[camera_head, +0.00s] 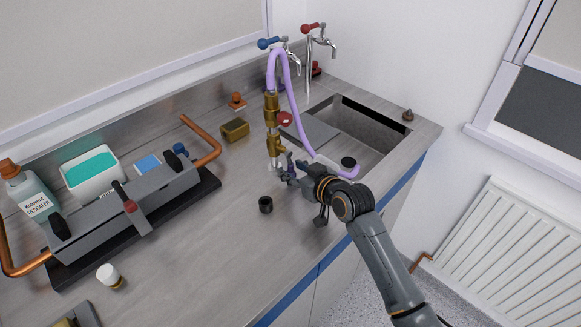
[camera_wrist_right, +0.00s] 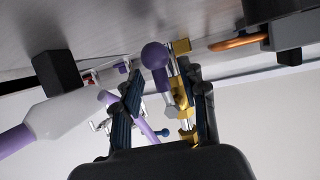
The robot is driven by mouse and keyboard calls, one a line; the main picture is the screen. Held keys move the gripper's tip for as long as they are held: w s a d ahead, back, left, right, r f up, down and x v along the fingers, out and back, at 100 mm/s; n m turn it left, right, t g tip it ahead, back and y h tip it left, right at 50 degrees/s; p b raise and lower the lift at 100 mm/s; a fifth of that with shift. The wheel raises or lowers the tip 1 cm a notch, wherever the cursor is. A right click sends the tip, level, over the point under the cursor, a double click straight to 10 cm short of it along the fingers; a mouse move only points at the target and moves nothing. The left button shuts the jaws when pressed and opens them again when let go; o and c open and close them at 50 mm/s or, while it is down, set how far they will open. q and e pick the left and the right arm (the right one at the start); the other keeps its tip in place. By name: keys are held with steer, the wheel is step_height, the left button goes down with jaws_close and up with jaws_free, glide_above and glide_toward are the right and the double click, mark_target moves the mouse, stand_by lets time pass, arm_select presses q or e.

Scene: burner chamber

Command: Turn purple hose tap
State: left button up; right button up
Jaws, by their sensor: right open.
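The purple hose (camera_head: 294,108) arches up near the taps. One end meets the brass pipe assembly (camera_head: 272,108), and the other runs down over the sink. My right gripper (camera_head: 287,172) reaches the lower part of the brass assembly. In the wrist view its open fingers (camera_wrist_right: 165,98) stand either side of the lever; contact cannot be told. My left gripper is out of view.
The sink (camera_head: 362,137) lies behind my right arm, with blue-handled (camera_head: 268,43) and red-handled (camera_head: 312,28) taps behind. A grey device with copper pipes (camera_head: 130,205) fills the left worktop.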

steer(key=shift+x, duration=0.95)
steer(key=shift+s, duration=0.1)
jaws_close()
steer(key=shift+f, duration=0.1)
